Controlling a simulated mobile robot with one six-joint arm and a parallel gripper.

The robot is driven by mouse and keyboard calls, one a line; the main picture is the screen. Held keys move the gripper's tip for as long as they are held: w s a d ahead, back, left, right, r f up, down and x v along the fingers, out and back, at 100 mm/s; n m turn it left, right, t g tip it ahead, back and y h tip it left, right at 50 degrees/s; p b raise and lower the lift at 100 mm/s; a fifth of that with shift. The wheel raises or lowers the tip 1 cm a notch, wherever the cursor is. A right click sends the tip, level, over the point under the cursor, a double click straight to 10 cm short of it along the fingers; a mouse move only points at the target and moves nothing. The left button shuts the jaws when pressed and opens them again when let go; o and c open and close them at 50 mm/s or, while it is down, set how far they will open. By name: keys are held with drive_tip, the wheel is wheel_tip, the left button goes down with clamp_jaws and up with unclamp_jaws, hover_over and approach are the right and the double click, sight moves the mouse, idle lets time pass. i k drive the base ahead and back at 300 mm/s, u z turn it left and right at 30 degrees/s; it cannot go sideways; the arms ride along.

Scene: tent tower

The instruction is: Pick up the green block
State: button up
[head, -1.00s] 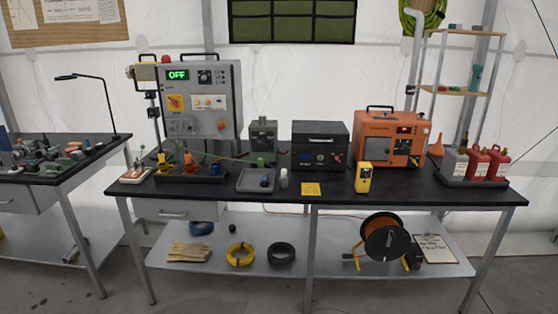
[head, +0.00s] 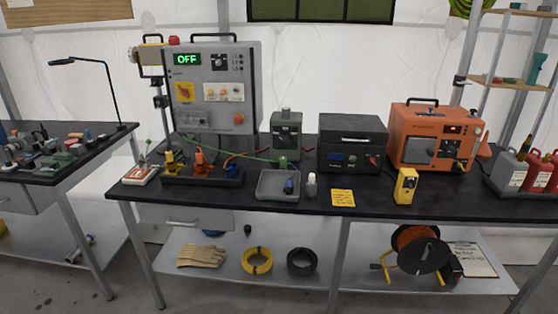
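I cannot pick out a green block with certainty. The left table (head: 95,150) carries a crowd of small parts, and a dark green blocky piece (head: 62,160) lies near its front edge; it is too small to tell what it is. A grey-green box-shaped device (head: 286,138) stands upright at the back of the main bench (head: 420,208), with a green cable running to it. My gripper is not in view.
A grey panel reading OFF (head: 215,90), a black case (head: 352,145) and an orange unit (head: 435,135) line the main bench. A grey tray (head: 262,197) and a yellow meter (head: 405,186) stand in front. A thin lamp (head: 110,85) rises from the left table. A gap separates the tables.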

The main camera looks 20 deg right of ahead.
sight(284, 163)
drive_tip(key=u, duration=0.65)
drive_tip(key=i, duration=0.6)
drive_tip(key=u, duration=0.45)
